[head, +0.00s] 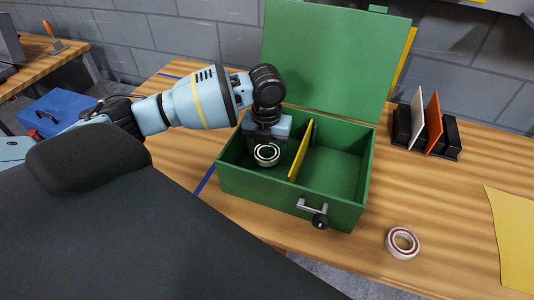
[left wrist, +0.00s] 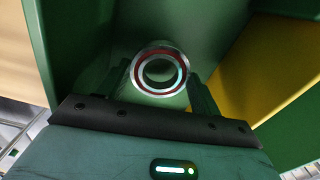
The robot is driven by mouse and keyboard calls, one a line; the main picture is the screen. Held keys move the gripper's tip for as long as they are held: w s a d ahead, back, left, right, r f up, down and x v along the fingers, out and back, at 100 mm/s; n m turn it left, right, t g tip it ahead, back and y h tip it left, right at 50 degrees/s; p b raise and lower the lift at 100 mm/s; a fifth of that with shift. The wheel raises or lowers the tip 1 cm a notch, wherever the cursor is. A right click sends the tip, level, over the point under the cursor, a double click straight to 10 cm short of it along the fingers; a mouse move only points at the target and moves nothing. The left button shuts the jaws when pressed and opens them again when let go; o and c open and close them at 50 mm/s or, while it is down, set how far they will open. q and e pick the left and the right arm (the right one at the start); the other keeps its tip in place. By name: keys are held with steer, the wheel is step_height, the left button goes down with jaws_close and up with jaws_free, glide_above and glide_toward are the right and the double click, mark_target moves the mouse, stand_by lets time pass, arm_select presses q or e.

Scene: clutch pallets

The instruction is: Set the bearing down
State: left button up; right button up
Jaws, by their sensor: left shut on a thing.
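My left gripper (head: 267,141) reaches down into the left compartment of the open green box (head: 285,194). It is shut on a ring-shaped bearing (head: 267,154), which looks dark with a pale ring in the head view. In the left wrist view the bearing (left wrist: 160,71) has a silver rim and a dark red ring, and it sits between the two fingers (left wrist: 162,90). The compartment floor shows below it; I cannot tell whether the bearing touches it. A second bearing (head: 402,243), silver with a red ring, lies flat on the table right of the box. My right gripper is not in view.
A yellow divider (head: 301,152) splits the box; the right compartment (head: 331,172) is empty. The green lid (head: 335,55) stands open behind. A black rack (head: 447,139) with white and orange plates stands right, and a yellow sheet (head: 515,235) lies at the right edge.

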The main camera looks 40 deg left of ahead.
arm_select(q)
steer(key=shift+f, duration=1.15)
steer(key=shift+f, duration=0.15)
steer(key=o, duration=1.2)
step_height(320, 180, up, 12)
steer(key=shift+r+p, duration=0.1)
steer(key=shift+p, duration=0.2)
